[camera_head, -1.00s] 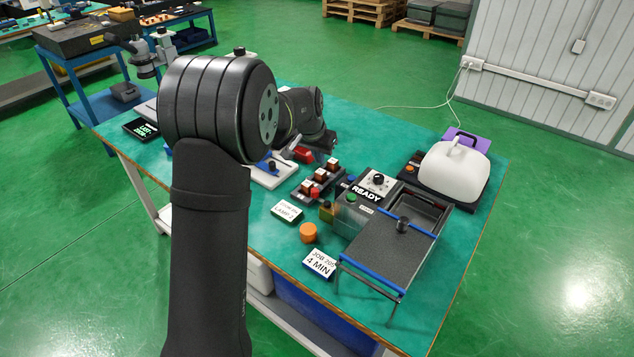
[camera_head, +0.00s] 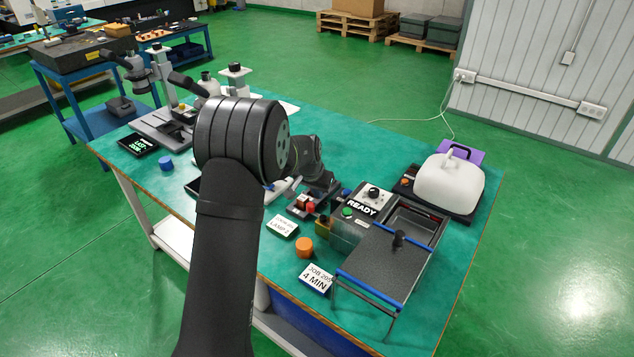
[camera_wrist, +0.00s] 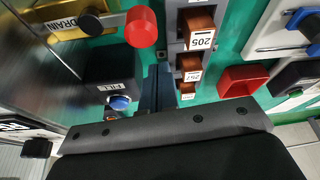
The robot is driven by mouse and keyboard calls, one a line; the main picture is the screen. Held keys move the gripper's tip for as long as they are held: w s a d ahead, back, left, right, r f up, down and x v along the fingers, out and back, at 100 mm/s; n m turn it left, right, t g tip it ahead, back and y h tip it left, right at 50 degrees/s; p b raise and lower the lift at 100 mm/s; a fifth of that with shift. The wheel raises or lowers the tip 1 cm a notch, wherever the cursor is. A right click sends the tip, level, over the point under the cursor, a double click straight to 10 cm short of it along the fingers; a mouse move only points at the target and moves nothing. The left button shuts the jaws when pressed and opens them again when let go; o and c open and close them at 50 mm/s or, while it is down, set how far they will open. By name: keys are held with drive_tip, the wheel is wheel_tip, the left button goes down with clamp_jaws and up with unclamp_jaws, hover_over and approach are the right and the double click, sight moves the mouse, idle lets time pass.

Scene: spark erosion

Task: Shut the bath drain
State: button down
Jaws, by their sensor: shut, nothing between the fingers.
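The drain valve shows in the wrist view as a brass body (camera_wrist: 50,10) labelled DRAIN, with a black hub (camera_wrist: 91,22). Its lever ends in a red knob (camera_wrist: 141,27) to the right of the hub. In the head view the brass valve (camera_head: 323,229) sits on the near left side of the bath (camera_head: 388,262). My gripper (camera_wrist: 158,70) is shut and empty, with its fingertips just below the red knob in the picture. Contact cannot be told. In the head view my arm partly hides the gripper.
A black FILL box with a blue button (camera_wrist: 120,102) lies left of my fingers. A rack of copper blocks (camera_wrist: 199,30) stands close on their right, beside a red tray (camera_wrist: 242,80). An orange cylinder (camera_head: 304,248) and a JOB card (camera_head: 316,279) stand before the bath.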

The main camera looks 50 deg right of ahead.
drive_tip(key=shift+s+a+r, duration=0.1)
drive_tip(key=shift+a, duration=0.65)
drive_tip(key=shift+s+a+r, duration=0.1)
drive_tip(key=shift+a, duration=0.6)
drive_tip(key=shift+a+n+t, duration=0.3)
drive_tip(key=shift+a+n, duration=0.05)
drive_tip(key=shift+n, duration=0.35)
drive_tip(key=n, duration=0.1)
drive_tip(key=a+n, duration=0.1)
drive_tip(key=shift+w+a+n+t+y, duration=0.1)
drive_tip(key=shift+a+n+t+y, duration=0.05)
drive_tip(key=shift+n+t+y, duration=0.2)
drive_tip(key=s+a+n+y, duration=0.1)
drive_tip(key=n, duration=0.3)
drive_tip(key=s+a+n+t+y, duration=0.1)
drive_tip(key=a+n, duration=0.1)
drive_tip(key=n, duration=0.2)
drive_tip(key=s+a+n+t+y, duration=0.1)
drive_tip(key=n, duration=0.3)
drive_tip(key=shift+s+a+n, duration=0.15)
drive_tip(key=shift+a+n, duration=0.2)
drive_tip(key=shift+a, duration=0.05)
drive_tip(key=shift+s, duration=0.15)
